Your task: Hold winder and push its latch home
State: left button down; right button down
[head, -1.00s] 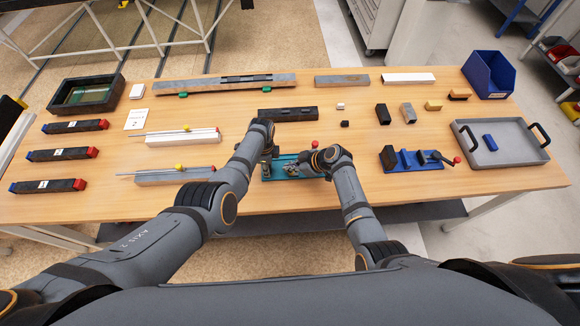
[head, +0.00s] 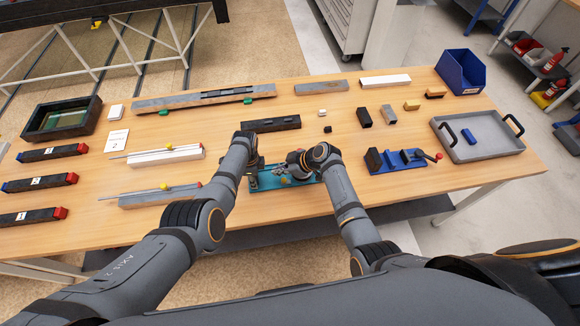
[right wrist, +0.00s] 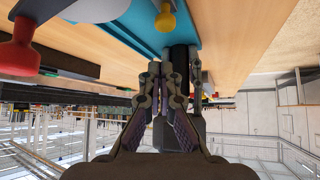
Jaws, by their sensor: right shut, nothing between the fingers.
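The winder sits on a teal base (head: 266,181) near the front middle of the table, largely covered by my grippers in the head view. My left gripper (head: 253,172) is at the left end of this base; its fingers are too small and hidden to tell their state. My right gripper (head: 297,172) is over the right part of the base, shut and empty. In the right wrist view its fingers (right wrist: 165,75) are together beside a dark cylindrical part (right wrist: 181,58). The teal base (right wrist: 120,15), a yellow knob (right wrist: 165,18) and a red knob (right wrist: 22,58) show there. I cannot make out the latch.
A blue fixture with a red-knobbed lever (head: 405,160) stands to the right. A grey tray (head: 460,154) lies farther right, below a blue bin (head: 462,70). A dark block (head: 270,124) lies behind the winder.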

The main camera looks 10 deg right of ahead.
pick_arm(q)
jog(key=shift+s, duration=0.15)
jog(key=c, duration=0.9)
grip_release()
jog(key=shift+c, duration=0.2)
pick_arm(e)
jog(key=v, duration=0.7)
jog(key=shift+r, duration=0.2)
jog(key=shift+d, duration=0.15)
